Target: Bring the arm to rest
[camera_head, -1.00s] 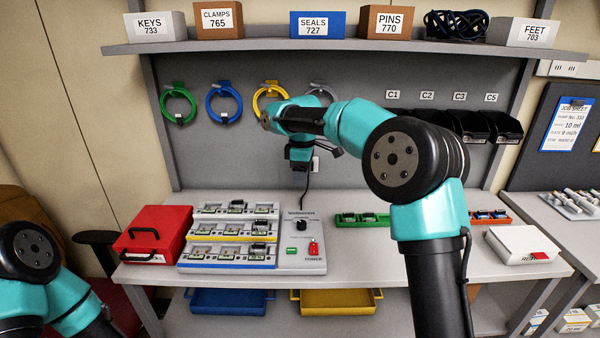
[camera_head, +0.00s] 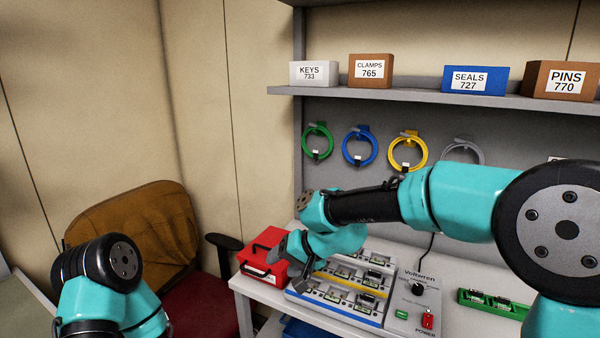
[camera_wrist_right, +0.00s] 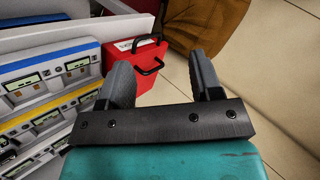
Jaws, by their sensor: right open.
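My right arm reaches leftward across the bench in the head view. Its gripper (camera_head: 286,246) hangs in front of the red case (camera_head: 262,258) and the left end of the charging rack (camera_head: 345,291). In the right wrist view the two fingers (camera_wrist_right: 165,85) stand apart with nothing between them.
A chair (camera_head: 135,235) with a brown back and red seat stands left of the bench. A green tray (camera_head: 490,303) lies right of the rack. A shelf (camera_head: 400,97) with labelled boxes runs above hanging coiled cables.

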